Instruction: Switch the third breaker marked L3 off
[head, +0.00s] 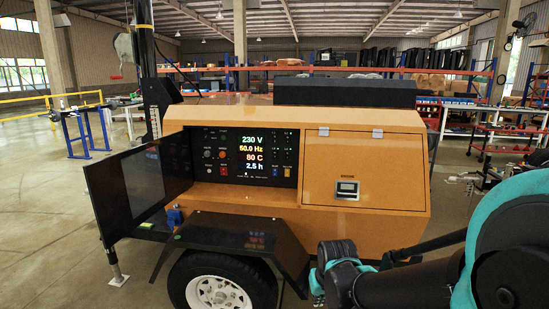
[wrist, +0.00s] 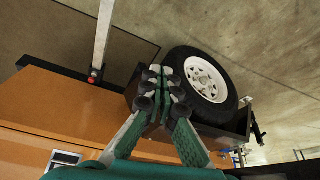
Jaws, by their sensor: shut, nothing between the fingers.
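The control panel (head: 228,154) is a dark recess at the left of the orange light tower body (head: 420,140). Its display (head: 252,154) reads 230 V, 50.0 Hz, 80 C and 2.5 h. Small knobs, buttons and switches flank the display. Their labels are too small to read, so I cannot tell which is breaker L3 or its position. My gripper (wrist: 163,80) is shut and empty in the wrist view, with the fender and wheel behind it. In the head view my arm is low at the right, away from the panel. The wrist view does not show the panel.
The panel's black door (head: 135,185) hangs open to the left. A closed hatch (head: 360,168) with a latch is right of the panel. A black fender (head: 240,235) and wheel (head: 215,290) jut out below the panel. Open floor lies at the left; shelves stand behind.

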